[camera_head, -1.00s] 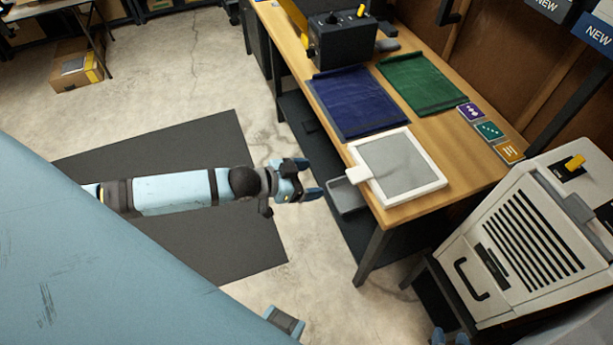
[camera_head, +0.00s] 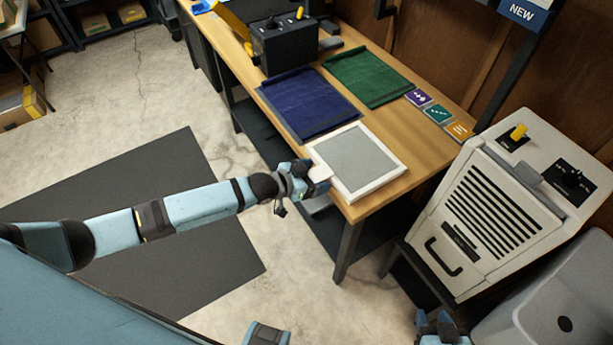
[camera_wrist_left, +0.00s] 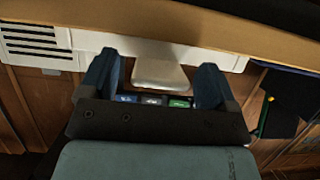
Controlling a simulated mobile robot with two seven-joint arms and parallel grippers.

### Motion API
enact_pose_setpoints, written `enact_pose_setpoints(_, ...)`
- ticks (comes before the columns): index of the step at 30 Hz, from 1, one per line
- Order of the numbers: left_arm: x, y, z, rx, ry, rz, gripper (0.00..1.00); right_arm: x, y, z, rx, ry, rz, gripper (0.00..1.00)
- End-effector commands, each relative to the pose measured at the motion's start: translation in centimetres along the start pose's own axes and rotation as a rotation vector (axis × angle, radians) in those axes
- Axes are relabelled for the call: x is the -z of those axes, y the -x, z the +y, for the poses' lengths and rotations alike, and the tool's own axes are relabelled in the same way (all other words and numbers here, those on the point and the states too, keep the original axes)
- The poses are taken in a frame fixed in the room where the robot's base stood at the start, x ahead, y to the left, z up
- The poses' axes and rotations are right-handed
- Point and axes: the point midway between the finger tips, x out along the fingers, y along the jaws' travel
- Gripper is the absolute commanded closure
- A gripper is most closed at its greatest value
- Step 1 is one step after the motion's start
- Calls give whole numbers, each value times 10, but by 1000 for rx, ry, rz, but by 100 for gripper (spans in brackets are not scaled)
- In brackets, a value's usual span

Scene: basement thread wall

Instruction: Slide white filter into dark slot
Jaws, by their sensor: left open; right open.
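The white filter (camera_head: 352,194) is a white frame with a grey panel, lying flat on the wooden table near its front corner. Its pale tab (camera_head: 321,173) sticks out past the table edge. My left gripper (camera_head: 314,178) is at that tab, open; in the left wrist view the tab (camera_wrist_left: 160,73) lies between the two spread fingers (camera_wrist_left: 156,80), with gaps at both sides. A narrow dark opening (camera_head: 460,241) shows on the front of the beige machine, under its louvres; whether it is the slot I cannot tell. My right gripper (camera_head: 438,325) is open at the bottom edge, partly cut off.
The beige machine (camera_head: 480,270) stands right of the table, with a black handle and a yellow knob. Blue (camera_head: 308,102) and green (camera_head: 369,75) mats, coloured cards (camera_head: 439,113) and a dark control box (camera_head: 285,45) occupy the table.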

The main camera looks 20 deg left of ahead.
Motion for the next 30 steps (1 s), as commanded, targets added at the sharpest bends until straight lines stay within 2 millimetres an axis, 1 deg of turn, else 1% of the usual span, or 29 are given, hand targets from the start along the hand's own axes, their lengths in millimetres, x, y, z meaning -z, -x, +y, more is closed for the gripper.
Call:
enact_pose_setpoints(6,0,0,0,0,0,0,17,2,1,0,0,1,4,57)
enact_pose_setpoints(7,0,0,0,0,0,0,19,3,1,0,0,1,5,57)
enact_pose_setpoints(8,0,0,0,0,0,0,26,3,1,0,1,1,5,57)
enact_pose_setpoints(9,0,0,0,0,0,0,35,3,1,0,1,1,6,57)
enact_pose_setpoints(11,0,0,0,0,0,0,49,4,1,0,1,1,7,57)
enact_pose_setpoints(12,0,0,0,0,0,0,58,4,1,-1,2,1,7,57)
enact_pose_setpoints(14,0,0,0,0,0,0,72,4,1,-1,2,1,7,57)
enact_pose_setpoints(30,0,0,0,0,0,1,72,1,0,-1,3,1,1,57)
